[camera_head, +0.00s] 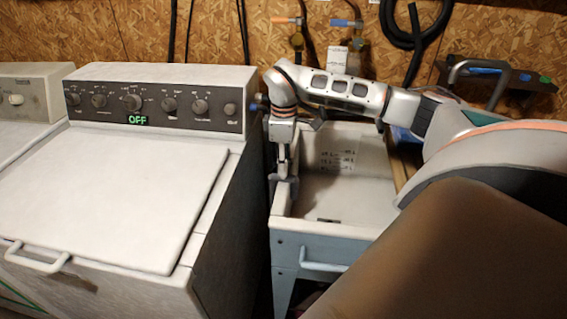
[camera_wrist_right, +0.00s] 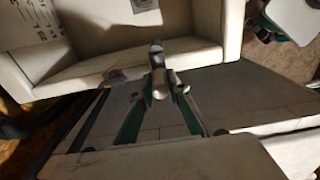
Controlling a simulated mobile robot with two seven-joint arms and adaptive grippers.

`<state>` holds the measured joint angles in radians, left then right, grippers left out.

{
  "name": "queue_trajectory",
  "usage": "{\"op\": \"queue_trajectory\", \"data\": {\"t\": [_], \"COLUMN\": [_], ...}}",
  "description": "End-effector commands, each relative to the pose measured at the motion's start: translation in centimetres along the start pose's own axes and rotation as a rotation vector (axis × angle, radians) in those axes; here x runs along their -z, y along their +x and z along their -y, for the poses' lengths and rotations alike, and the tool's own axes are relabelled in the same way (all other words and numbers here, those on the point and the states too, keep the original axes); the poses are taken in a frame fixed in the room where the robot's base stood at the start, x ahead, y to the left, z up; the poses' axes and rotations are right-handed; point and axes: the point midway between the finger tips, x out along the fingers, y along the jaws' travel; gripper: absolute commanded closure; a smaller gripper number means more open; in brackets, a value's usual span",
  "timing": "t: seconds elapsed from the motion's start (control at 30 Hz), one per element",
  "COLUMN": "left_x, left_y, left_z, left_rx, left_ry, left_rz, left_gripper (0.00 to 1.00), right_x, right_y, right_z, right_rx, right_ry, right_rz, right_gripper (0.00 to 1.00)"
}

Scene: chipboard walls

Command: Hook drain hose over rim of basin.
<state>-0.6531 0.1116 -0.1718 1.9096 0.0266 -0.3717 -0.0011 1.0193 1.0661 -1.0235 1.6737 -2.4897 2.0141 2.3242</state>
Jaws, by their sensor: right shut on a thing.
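The white basin (camera_head: 352,205) stands on a blue-grey frame to the right of the washer. My right gripper (camera_head: 284,172) points down at the basin's left rim. It is shut on the drain hose (camera_head: 285,191), a grey piece whose lower end shows at that rim. In the right wrist view, the gripper (camera_wrist_right: 160,88) holds the grey hose end (camera_wrist_right: 157,55) between its green-edged fingers. The hose end overlaps the near rim of the basin (camera_wrist_right: 95,72). I cannot tell whether it rests on the rim. The rest of the hose is hidden. My left gripper is out of view.
The washer (camera_head: 120,190) with an "OFF" display stands close to the basin's left, leaving a narrow dark gap. Two taps (camera_head: 297,40) and a coiled black hose (camera_head: 415,40) are on the chipboard wall behind. A handle (camera_head: 322,265) sits on the basin's front.

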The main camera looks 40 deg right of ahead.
Motion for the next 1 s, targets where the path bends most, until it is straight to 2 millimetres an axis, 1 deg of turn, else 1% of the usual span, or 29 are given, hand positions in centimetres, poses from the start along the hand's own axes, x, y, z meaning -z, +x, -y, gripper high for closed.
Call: {"op": "queue_trajectory", "data": {"t": [0.2,0.23,0.27,0.3,0.57,0.7,0.77,0.87,1.0], "left_x": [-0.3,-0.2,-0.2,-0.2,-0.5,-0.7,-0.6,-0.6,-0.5], "left_y": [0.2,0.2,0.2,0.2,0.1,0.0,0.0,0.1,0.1], "left_z": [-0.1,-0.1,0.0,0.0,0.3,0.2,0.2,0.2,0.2], "left_rx": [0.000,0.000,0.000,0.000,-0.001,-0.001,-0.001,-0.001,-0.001], "left_ry": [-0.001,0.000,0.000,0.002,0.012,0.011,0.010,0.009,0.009], "left_rz": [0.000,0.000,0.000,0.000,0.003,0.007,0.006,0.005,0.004], "left_gripper": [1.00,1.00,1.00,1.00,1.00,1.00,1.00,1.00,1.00], "right_x": [0.0,0.0,0.0,0.0,0.0,0.0,0.0,0.1,0.1], "right_y": [0.6,0.5,0.4,0.4,0.5,0.0,-0.6,-2.2,-5.2], "right_z": [0.0,0.0,0.0,0.0,0.0,0.0,-0.1,-0.1,-0.1], "right_rx": [0.000,0.000,0.000,0.000,0.000,0.000,-0.001,-0.003,-0.004], "right_ry": [0.000,0.000,0.000,0.000,0.000,0.000,-0.001,0.000,0.000], "right_rz": [-0.001,-0.001,-0.001,-0.001,0.000,0.000,-0.001,-0.003,-0.005], "right_gripper": [1.00,0.76,0.68,0.64,0.64,0.64,0.64,0.64,0.64]}}
